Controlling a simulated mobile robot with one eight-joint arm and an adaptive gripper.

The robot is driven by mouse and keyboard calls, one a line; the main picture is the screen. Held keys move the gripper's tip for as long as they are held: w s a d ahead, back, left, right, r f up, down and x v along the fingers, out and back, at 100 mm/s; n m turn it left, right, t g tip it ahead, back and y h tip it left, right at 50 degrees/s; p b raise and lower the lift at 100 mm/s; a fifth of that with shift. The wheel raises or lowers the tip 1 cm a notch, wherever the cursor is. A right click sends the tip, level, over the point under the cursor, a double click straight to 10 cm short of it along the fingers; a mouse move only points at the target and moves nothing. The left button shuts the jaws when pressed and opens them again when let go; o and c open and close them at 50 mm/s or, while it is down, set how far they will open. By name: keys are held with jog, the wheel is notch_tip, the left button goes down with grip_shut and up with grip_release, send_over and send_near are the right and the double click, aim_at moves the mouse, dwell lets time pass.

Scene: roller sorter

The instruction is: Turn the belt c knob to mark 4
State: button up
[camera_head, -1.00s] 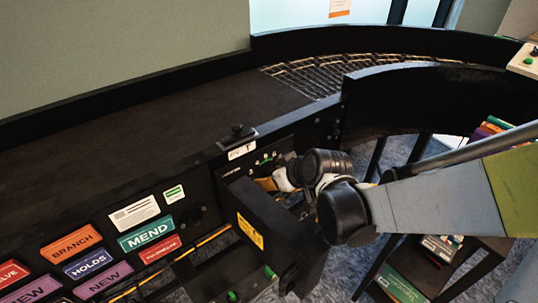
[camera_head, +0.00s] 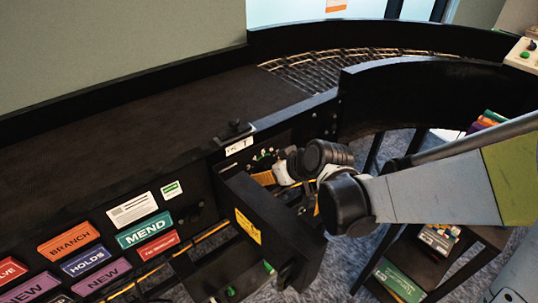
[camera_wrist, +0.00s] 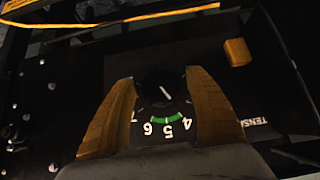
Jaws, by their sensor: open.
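The knob (camera_wrist: 160,82) is black with a white line, seen in the wrist view on a dark panel. The white line slants from upper left to lower right; I cannot tell which end is the pointer. My gripper (camera_wrist: 158,76) is open, one tan finger on each side of the knob. Whether they touch it is unclear. In the head view my gripper (camera_head: 264,178) reaches into the recessed panel, and the knob is hidden there.
A tan block (camera_wrist: 237,52) beside a partly hidden "TENS" label sits right of the knob. A black side plate with a yellow label (camera_head: 248,226) stands before the panel. The conveyor belt (camera_head: 130,115) runs behind; a low shelf with books (camera_head: 438,238) is at right.

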jog(key=v, duration=1.2)
jog(key=s+d+f+m+h, duration=0.1)
jog(key=s+d+m+h, duration=0.4)
jog(key=s+d, duration=0.6)
jog(key=shift+m, duration=0.9)
